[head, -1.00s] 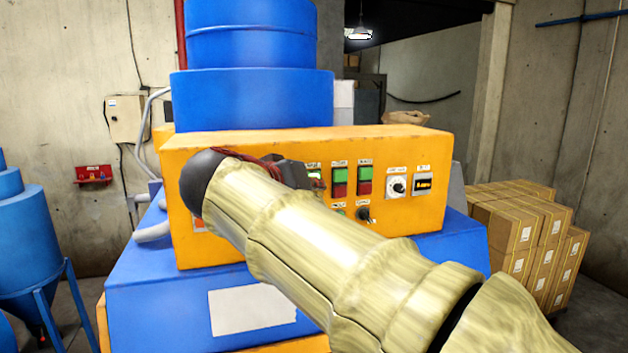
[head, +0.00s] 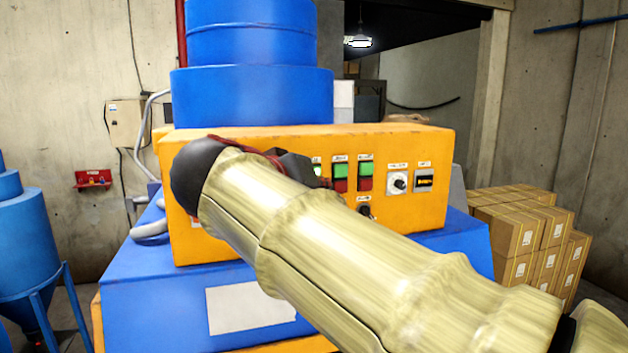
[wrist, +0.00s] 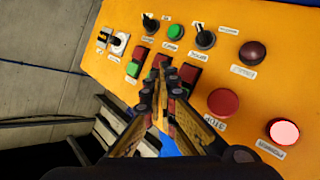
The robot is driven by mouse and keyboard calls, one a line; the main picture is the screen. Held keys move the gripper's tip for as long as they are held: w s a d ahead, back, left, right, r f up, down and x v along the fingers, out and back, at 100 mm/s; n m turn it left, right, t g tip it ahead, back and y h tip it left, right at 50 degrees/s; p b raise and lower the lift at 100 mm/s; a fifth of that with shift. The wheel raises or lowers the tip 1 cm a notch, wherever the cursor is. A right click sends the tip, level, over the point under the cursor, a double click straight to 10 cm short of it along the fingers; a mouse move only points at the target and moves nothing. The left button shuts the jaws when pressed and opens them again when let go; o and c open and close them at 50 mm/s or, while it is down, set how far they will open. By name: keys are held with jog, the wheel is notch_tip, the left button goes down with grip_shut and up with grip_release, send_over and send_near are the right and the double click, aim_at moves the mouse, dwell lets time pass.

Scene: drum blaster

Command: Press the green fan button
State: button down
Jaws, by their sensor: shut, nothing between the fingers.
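The orange control panel (head: 420,150) carries several stacked green-over-red button pairs. Two pairs show clearly in the head view, with green buttons (head: 340,170) and (head: 365,169). A further green button (head: 317,170) to their left is mostly hidden by my gripper (head: 298,168). In the wrist view the panel (wrist: 110,75) appears turned round. My gripper (wrist: 164,84) is shut and empty, its fingertips over or close to the button pairs. The labels are too small to read, so I cannot tell which is the fan button or whether there is contact.
A selector dial (head: 398,182) and a small display (head: 424,180) are to the right on the panel. A round red button (wrist: 223,102) and a lit pinkish button (wrist: 284,131) lie near the fingers. Stacked boxes (head: 525,235) stand at the right.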

jog(key=s, duration=0.1)
jog(key=s+b, duration=0.1)
jog(key=shift+s+d, duration=0.4)
dwell(0.4)
